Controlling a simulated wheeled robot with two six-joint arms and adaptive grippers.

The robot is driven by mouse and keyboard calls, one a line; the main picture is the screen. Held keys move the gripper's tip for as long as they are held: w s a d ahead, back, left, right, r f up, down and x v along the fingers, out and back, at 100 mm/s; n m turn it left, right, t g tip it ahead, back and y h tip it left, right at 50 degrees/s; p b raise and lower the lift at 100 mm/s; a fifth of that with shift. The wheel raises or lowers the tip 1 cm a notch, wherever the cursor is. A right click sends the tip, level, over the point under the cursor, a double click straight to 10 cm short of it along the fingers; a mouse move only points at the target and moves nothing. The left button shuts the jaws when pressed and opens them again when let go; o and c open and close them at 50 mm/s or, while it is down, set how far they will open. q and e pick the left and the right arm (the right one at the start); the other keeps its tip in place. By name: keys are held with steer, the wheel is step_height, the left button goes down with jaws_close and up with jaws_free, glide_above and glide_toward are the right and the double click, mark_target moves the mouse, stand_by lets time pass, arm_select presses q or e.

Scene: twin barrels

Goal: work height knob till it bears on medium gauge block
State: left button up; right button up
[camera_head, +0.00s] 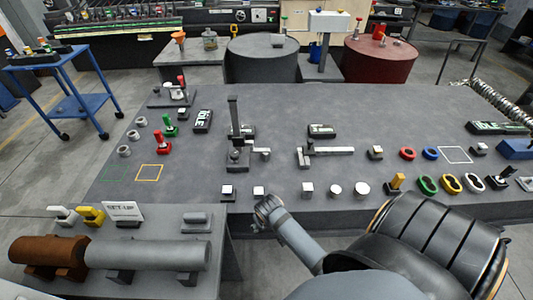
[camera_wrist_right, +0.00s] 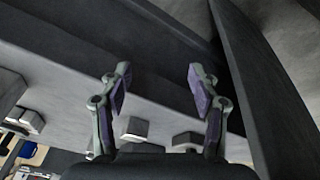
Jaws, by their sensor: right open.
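A dark height gauge (camera_head: 238,140) with an upright column stands left of centre on the grey bench in the head view. A small light knob-like part (camera_head: 265,153) sticks out at its right side; I cannot tell for sure that it is the height knob. Small pale-topped blocks (camera_head: 227,191), (camera_head: 258,192) and (camera_head: 307,189) sit along the front edge; I cannot tell which is the medium gauge block. My right gripper (camera_wrist_right: 160,82) is open and empty, beside the bench's front face in the right wrist view. My left gripper is not in view.
A second gauge-like tool (camera_head: 325,151) lies right of the height gauge. Coloured rings (camera_head: 427,184) and small parts line the right side. A front-left side table (camera_head: 150,225) carries a brown and grey cylinder (camera_head: 150,253). Bare bench (camera_head: 300,110) lies behind the tools.

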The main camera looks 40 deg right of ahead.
steer(key=shift+s+d+f, duration=0.1)
steer(key=shift+s+f, duration=0.05)
steer(key=shift+f, duration=0.55)
steer(key=shift+s+f, duration=0.1)
steer(key=shift+f, duration=0.6)
steer(key=s+f+n+g, duration=0.1)
steer(key=s+f, duration=0.5)
steer(key=f, duration=0.3)
steer(key=s+f, duration=0.6)
steer(key=f, duration=0.4)
steer(key=s+f, duration=0.4)
steer(key=s, duration=0.4)
steer(key=s+d+f, duration=0.1)
steer(key=s+f, duration=0.3)
steer(key=s, duration=0.4)
steer(key=shift+s+n+g+y, duration=0.15)
steer(key=shift+n+g+y, duration=0.15)
steer(key=shift+g+y, duration=0.1)
